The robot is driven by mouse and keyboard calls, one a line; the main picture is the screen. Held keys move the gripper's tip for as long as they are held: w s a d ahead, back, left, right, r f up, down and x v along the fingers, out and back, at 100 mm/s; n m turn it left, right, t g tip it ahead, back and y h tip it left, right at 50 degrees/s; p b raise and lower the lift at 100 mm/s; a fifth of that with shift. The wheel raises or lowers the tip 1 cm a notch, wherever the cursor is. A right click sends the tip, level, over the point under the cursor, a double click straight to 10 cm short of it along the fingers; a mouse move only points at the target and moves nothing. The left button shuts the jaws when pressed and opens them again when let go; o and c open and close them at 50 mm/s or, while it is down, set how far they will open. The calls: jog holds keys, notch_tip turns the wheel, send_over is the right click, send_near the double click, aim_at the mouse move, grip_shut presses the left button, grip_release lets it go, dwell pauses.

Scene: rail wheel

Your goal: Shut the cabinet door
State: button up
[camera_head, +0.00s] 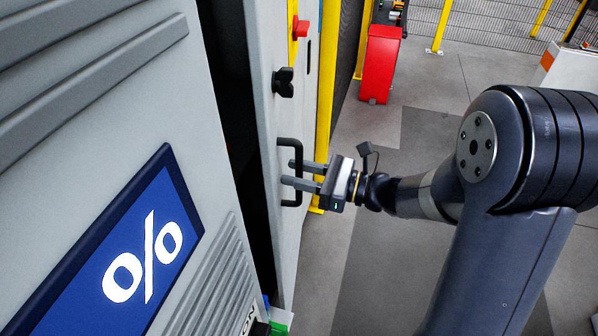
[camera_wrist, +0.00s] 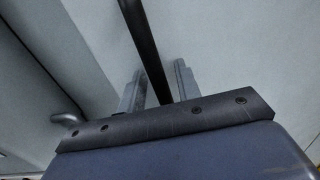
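The light grey cabinet door (camera_head: 268,95) stands ajar in the head view, with a dark gap between it and the cabinet front (camera_head: 90,130) on its left. A black bar handle (camera_head: 298,150) and a black knob (camera_head: 284,82) are on the door. My gripper (camera_head: 288,172) is at the handle, coming from the right. In the wrist view the handle bar (camera_wrist: 146,45) runs between my two fingers, with space visible on both sides. My gripper (camera_wrist: 160,85) is open there. Whether a finger touches the bar or door is unclear.
A red button (camera_head: 300,27) sits above the knob. A yellow post (camera_head: 326,90) stands just behind the door. A red box (camera_head: 380,64) is on the floor further back, before a mesh fence (camera_head: 480,22). Grey floor (camera_head: 350,240) below my arm is clear.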

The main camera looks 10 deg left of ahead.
jog(key=shift+c, duration=0.4)
grip_shut()
jog(key=a+b, duration=0.1)
jog(key=a, duration=0.8)
jog(key=shift+s, duration=0.35)
jog(key=shift+o, duration=0.4)
grip_release()
jog(key=shift+d+b, duration=0.15)
jog(key=shift+b, duration=0.15)
jog(key=d, duration=0.3)
jog(key=d+b, duration=0.1)
jog(key=d, duration=0.3)
jog(key=s+d, duration=0.1)
jog(key=d, duration=0.2)
jog(key=shift+d+b, duration=0.25)
jog(key=shift+b, duration=0.1)
